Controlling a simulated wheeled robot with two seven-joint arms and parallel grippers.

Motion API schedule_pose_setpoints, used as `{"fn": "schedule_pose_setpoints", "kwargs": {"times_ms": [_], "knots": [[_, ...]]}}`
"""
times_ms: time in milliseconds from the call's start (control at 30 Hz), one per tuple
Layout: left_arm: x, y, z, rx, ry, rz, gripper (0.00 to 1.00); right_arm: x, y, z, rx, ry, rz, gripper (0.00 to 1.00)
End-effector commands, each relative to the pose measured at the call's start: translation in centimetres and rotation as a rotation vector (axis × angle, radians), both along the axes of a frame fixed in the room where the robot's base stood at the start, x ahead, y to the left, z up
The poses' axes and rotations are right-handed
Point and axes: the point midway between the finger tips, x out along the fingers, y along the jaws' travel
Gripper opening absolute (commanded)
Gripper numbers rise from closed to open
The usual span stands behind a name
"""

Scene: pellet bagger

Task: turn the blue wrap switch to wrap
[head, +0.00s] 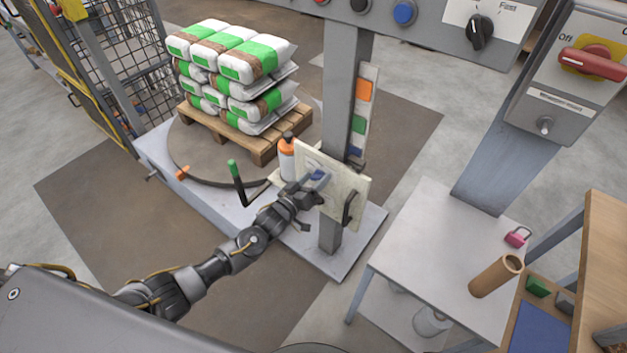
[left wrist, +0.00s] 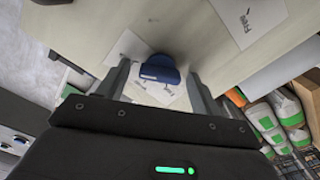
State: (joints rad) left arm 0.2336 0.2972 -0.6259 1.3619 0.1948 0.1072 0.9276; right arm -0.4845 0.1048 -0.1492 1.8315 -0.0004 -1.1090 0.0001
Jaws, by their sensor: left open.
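The blue wrap switch (head: 317,175) sits on a cream panel (head: 352,190) fixed to the grey post beside the pallet turntable. In the left wrist view the switch (left wrist: 160,68) is a dark blue rounded knob on a white label, with the cream panel (left wrist: 205,30) around it. My left gripper (head: 312,190) is open in front of the panel. In the left wrist view its two fingers (left wrist: 158,85) stand on either side of the switch, with gaps; contact cannot be told. Label words by the switch are not readable. My right gripper is not in view.
A pallet (head: 240,140) of white and green bags stands on the turntable behind the panel. A black handle (head: 348,208) is on the panel's right. A grey table (head: 430,240) stands at right.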

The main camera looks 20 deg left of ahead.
Motion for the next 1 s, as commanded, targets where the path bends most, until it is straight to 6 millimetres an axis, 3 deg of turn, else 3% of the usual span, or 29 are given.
{"fn": "schedule_pose_setpoints", "kwargs": {"times_ms": [133, 500, 767, 1000], "knots": [[-0.01, 0.00, 0.01, 0.000, 0.000, 0.000, 0.65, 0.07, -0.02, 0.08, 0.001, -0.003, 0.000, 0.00], [-0.03, 0.02, 0.00, 0.000, 0.000, 0.000, 0.21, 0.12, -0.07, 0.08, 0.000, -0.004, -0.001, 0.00], [-0.04, 0.07, 0.01, -0.032, 0.013, 0.002, 0.21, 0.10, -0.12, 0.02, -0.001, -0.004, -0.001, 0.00], [-0.06, 0.09, 0.03, -0.161, 0.064, 0.003, 0.21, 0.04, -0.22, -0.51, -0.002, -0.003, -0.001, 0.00]]}}
